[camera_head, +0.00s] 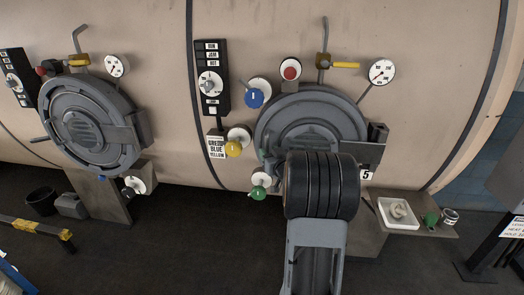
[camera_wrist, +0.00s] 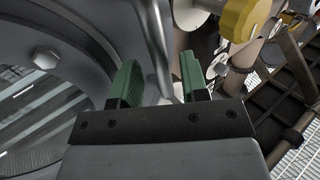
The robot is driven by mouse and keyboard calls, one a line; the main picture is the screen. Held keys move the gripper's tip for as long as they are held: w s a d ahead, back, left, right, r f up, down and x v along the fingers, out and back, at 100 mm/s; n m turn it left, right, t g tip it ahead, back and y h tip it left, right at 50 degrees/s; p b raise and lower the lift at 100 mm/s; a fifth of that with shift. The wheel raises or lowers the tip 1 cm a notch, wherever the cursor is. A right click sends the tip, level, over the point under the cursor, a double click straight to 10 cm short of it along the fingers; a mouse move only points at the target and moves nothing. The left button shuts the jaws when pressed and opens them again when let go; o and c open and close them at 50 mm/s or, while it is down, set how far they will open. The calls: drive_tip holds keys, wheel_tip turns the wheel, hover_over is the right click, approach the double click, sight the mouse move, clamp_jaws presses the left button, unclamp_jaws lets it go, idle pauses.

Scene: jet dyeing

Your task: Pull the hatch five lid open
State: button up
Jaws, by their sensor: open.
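The hatch five lid (camera_head: 310,115) is a round grey disc on the right of the tan vessel, with a "5" label (camera_head: 367,175) beside its lower right. It looks shut. In the wrist view the lid's grey rim (camera_wrist: 85,45) with a bolt fills the left side. My gripper (camera_wrist: 160,82) has two green fingers, spread apart. A grey bar (camera_wrist: 157,45), seemingly the lid's handle, runs down between them. I cannot tell whether either finger touches it.
A blue knob (camera_head: 254,98), a yellow knob (camera_head: 233,148) and a green knob (camera_head: 258,193) stand out left of the lid. A shelf (camera_head: 400,224) with a white tray (camera_head: 381,214) is at lower right. Another hatch (camera_head: 88,125) is at left. The dark floor between is mostly clear.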

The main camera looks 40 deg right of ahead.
drive_tip(key=shift+w+d, duration=0.1)
drive_tip(key=shift+w, duration=0.95)
clamp_jaws()
